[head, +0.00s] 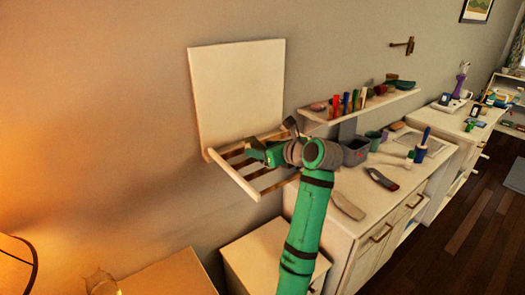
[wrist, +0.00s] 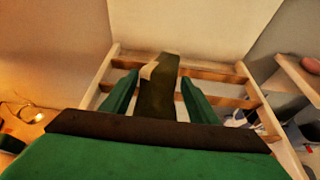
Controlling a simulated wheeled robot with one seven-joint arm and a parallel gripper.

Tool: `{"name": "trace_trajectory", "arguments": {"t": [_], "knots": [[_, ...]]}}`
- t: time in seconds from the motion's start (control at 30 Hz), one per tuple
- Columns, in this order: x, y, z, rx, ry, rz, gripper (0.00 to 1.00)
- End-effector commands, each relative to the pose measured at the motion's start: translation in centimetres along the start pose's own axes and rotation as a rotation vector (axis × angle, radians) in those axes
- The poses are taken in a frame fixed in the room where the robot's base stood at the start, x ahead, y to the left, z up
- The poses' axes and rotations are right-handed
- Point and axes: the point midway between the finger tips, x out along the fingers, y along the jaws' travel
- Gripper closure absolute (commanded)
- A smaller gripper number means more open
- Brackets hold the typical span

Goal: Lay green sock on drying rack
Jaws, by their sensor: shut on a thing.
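The wooden drying rack (head: 232,178) sticks out from the wall below a pale board, with several slats and gaps between them. My gripper (head: 258,151) is over the rack; in the head view its green fingers are hard to tell from the sock. In the wrist view, the dark green sock (wrist: 157,92) with a pale patch at one edge lies between the two green fingers of my gripper (wrist: 158,78), which is shut on it. The rack's slats (wrist: 215,77) are behind and below the sock. I cannot tell whether the sock touches them.
The pale board (head: 238,90) stands upright behind the rack. A wall shelf (head: 362,106) with small items is to the right. Below it, a dresser (head: 345,185) carries a grey bin (head: 355,151), brushes and cups. A lit lamp (head: 15,262) is at lower left.

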Motion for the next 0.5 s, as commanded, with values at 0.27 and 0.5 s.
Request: {"name": "trace_trajectory", "arguments": {"t": [0.27, 0.5], "knots": [[0.22, 0.05, -0.49, -0.001, -0.002, 0.001, 0.67], [0.30, 0.05, -0.68, -0.002, -0.001, 0.001, 0.26]]}}
